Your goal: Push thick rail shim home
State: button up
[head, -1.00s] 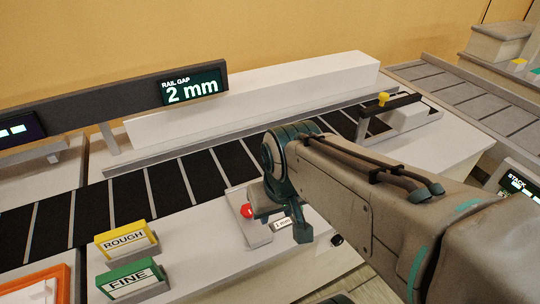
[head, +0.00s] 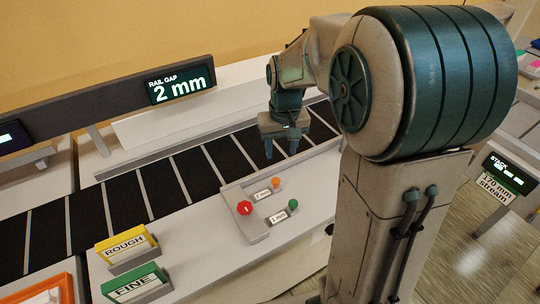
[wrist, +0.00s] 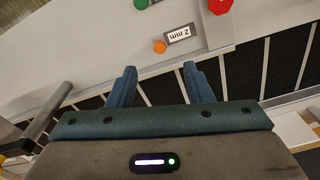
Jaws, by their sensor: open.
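The 2 mm shim has an orange knob (head: 276,183) and a "2 mm" label (head: 263,194) on the grey-edged panel beside the belt. The 1 mm shim with its green knob (head: 293,204) lies in front of it. A red knob (head: 244,208) is at the panel's left. My gripper (head: 281,153) points down, open and empty, over the belt behind the orange knob. In the wrist view the orange knob (wrist: 160,46) is beyond the gap between my open fingers (wrist: 158,70), apart from them.
The rail gap display (head: 181,86) reads 2 mm. The dark slatted belt (head: 155,190) runs between the long rear rail and the white front deck. Yellow ROUGH (head: 127,246) and green FINE (head: 136,283) blocks stand at front left. My arm hides the belt's right end.

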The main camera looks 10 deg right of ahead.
send_over(275, 180)
notch_tip(275, 180, down, 2)
jog(key=shift+g, duration=0.3)
notch_tip(275, 180, down, 14)
jog(key=shift+d+p, duration=0.15)
jog(key=shift+p, duration=1.1)
grip_shut()
